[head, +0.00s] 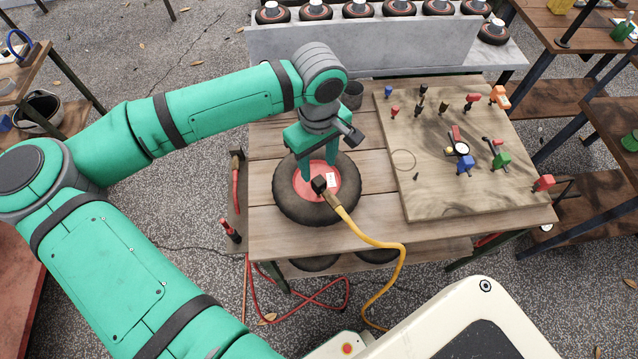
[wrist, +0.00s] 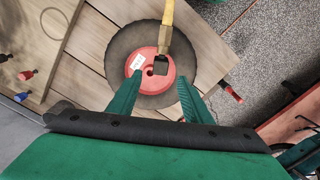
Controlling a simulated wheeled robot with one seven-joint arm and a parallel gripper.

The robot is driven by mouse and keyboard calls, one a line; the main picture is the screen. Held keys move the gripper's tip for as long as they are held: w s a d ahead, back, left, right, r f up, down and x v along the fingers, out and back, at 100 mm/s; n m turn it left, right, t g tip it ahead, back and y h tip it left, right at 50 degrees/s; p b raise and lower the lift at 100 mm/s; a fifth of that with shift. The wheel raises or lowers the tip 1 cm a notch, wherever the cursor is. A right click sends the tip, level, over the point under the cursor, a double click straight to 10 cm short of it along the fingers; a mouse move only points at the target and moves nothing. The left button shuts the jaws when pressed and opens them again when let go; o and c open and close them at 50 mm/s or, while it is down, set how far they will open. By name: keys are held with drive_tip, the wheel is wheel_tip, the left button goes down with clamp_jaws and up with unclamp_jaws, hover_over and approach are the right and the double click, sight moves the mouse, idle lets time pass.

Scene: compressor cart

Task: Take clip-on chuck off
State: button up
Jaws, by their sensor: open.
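The clip-on chuck (head: 319,184) is a small black block with a brass fitting on the end of a yellow hose (head: 385,243). It sits on the red hub (head: 302,187) of a black-tyred wheel (head: 287,208) lying flat on the wooden bench. The chuck also shows in the wrist view (wrist: 161,67), beside the hub's dark centre hole; the valve under it is hidden. My gripper (head: 318,168) is open and points down over the hub. In the wrist view, its fingertips (wrist: 160,77) are apart, with the chuck beyond and between them. I see no contact.
A wooden board (head: 440,190) with several coloured fittings and a gauge covers the bench's right side. Red-handled tools (head: 231,232) hang at the bench's left edge. A grey rack (head: 370,42) with several small wheels stands behind. A red hose (head: 320,304) loops below.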

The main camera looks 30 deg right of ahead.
sight(319, 181)
drive_tip(key=shift+s+f, duration=0.15)
drive_tip(key=shift+f, duration=1.8)
drive_tip(key=shift+s+f, duration=0.1)
drive_tip(key=shift+f, duration=1.85)
drive_tip(key=shift+c, duration=0.3)
clamp_jaws()
